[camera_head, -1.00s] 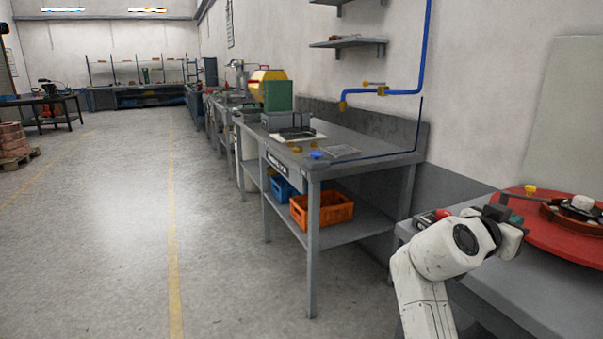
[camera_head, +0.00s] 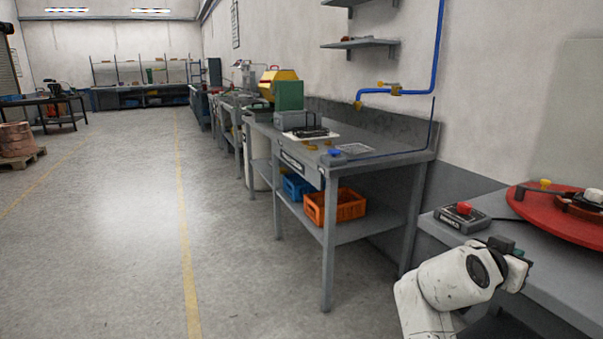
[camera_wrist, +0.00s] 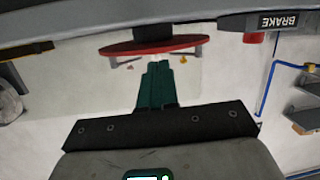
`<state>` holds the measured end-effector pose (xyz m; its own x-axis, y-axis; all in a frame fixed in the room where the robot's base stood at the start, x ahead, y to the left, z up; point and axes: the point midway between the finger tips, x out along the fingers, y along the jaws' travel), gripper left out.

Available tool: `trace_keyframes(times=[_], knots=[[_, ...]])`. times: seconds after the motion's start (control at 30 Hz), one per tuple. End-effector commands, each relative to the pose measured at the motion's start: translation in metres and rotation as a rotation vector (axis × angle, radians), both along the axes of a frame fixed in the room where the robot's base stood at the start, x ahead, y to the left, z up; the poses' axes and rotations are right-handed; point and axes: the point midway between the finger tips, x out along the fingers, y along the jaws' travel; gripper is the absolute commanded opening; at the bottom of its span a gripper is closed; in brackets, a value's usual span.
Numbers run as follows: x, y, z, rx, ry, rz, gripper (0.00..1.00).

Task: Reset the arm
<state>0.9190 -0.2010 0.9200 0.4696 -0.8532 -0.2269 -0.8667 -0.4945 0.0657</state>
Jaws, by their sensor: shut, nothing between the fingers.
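My gripper shows in the wrist view, its two dark green fingers (camera_wrist: 157,82) pressed together with nothing between them. In the head view my white arm reaches up from the lower right, with the wrist end (camera_head: 512,265) beside the right-hand bench (camera_head: 545,270). The fingers are mostly hidden there behind the wrist. The arm appears bent and apart from the objects on the bench.
A grey control box (camera_head: 462,220) with a red button and a red round turntable (camera_head: 560,218) sit on the right-hand bench. A metal workbench (camera_head: 384,159) with an orange crate (camera_head: 336,206) on its lower shelf stands ahead. The floor (camera_head: 110,240) at left is open.

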Motion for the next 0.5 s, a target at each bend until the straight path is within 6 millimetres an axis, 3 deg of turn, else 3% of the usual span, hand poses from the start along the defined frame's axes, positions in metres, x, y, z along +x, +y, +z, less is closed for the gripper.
trace_keyframes(times=[0.27,0.37,0.5], knots=[[-0.040,0.000,-0.081,0.106,0.171,0.056,0.00],[-0.065,0.002,-0.122,0.163,0.266,0.095,0.00],[-0.119,0.014,-0.193,0.276,0.448,0.189,0.00]])
